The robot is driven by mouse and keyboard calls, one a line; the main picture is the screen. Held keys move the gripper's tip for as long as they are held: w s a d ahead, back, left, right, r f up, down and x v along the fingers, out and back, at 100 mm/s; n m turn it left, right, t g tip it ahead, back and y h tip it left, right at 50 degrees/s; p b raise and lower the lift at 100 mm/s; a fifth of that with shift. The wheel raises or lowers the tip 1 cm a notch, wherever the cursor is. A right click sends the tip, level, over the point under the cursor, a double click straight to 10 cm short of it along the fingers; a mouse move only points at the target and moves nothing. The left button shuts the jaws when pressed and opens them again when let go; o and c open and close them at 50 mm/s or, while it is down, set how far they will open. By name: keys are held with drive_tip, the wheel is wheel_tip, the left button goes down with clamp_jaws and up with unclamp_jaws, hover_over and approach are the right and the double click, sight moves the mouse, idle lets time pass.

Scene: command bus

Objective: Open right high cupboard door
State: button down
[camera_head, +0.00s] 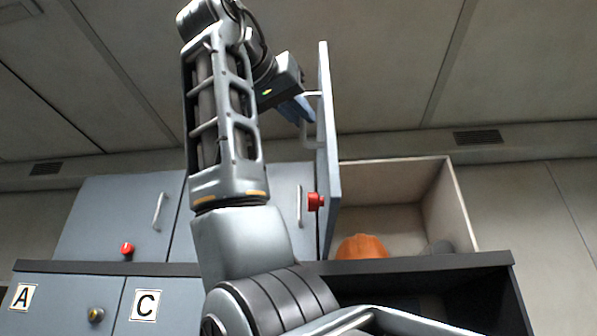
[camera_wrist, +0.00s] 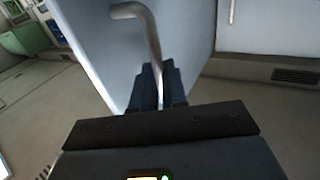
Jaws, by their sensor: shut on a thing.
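The right high cupboard door (camera_head: 328,150) stands swung out from its cupboard, seen nearly edge-on in the head view. Its metal handle (camera_head: 307,135) is on the face turned toward my arm. My gripper (camera_head: 303,108) is at the upper part of this handle, shut on it. In the wrist view the door (camera_wrist: 110,50) fills the upper middle, and the handle (camera_wrist: 152,40) runs down between the dark fingers of my gripper (camera_wrist: 160,95). A red knob (camera_head: 316,201) sits low on the door. The open cupboard (camera_head: 400,195) shows its inside.
Closed high cupboard doors (camera_head: 115,215) with handles are to the left. A dark ledge (camera_head: 420,262) runs below. The ceiling is close above my arm.

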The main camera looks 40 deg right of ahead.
drive_tip(key=c, duration=1.6)
unclamp_jaws()
drive_tip(key=shift+w+d+f, duration=0.3)
drive_tip(key=shift+w, duration=0.05)
drive_tip(key=shift+o, duration=0.9)
drive_tip(key=shift+w+d, duration=0.1)
drive_tip(key=shift+d, duration=0.05)
drive_tip(key=shift+o, duration=1.3)
drive_tip(key=shift+r, duration=0.1)
drive_tip(key=b+v, duration=0.1)
drive_tip(key=v, duration=0.7)
